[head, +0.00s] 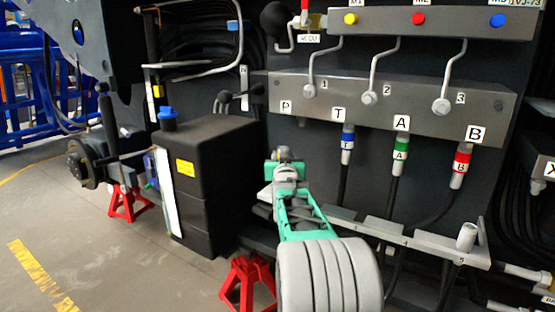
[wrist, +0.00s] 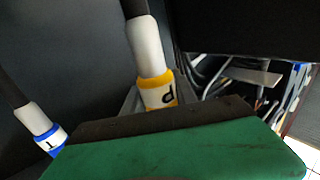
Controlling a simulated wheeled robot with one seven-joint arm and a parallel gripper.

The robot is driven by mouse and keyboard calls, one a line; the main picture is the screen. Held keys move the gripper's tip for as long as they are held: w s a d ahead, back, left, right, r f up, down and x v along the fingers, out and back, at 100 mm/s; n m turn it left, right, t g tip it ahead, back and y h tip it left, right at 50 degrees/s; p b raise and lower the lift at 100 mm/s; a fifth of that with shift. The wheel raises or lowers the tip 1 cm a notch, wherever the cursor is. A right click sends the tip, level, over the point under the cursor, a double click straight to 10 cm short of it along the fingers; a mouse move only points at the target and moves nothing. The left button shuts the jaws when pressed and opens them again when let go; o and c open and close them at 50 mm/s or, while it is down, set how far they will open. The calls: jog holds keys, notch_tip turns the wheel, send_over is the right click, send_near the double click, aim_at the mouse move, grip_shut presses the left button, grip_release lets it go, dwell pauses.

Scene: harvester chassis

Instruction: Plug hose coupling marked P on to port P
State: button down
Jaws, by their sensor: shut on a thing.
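The hose coupling marked P (wrist: 159,90) has a yellow band and a white sleeve, with a dark hose running from it, in the wrist view. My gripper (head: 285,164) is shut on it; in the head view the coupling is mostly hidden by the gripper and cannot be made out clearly. The grey manifold block (head: 400,105) carries the label P (head: 286,107) at its left end. My gripper is below that label, apart from the block. In the wrist view the near part of the coupling is hidden by my green gripper body.
Couplings T (head: 347,143), A (head: 401,145) and B (head: 461,165) hang under the block to the right, hoses downward. T (wrist: 49,138) is also in the wrist view. A black tank (head: 205,180) stands left. A grey rail (head: 400,232) runs below. Red stands (head: 127,203) are on the floor.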

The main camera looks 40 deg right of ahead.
jog(key=w+d+p, duration=0.3)
jog(key=w+d, duration=0.2)
jog(key=d, duration=0.6)
jog(key=shift+d+r, duration=0.15)
jog(key=shift+d, duration=0.05)
jog(key=shift+p, duration=0.3)
notch_tip(320, 180, up, 2)
jog(key=shift+r+p, duration=0.15)
jog(key=shift+p, duration=0.3)
jog(key=shift+b, duration=0.6)
dwell(0.6)
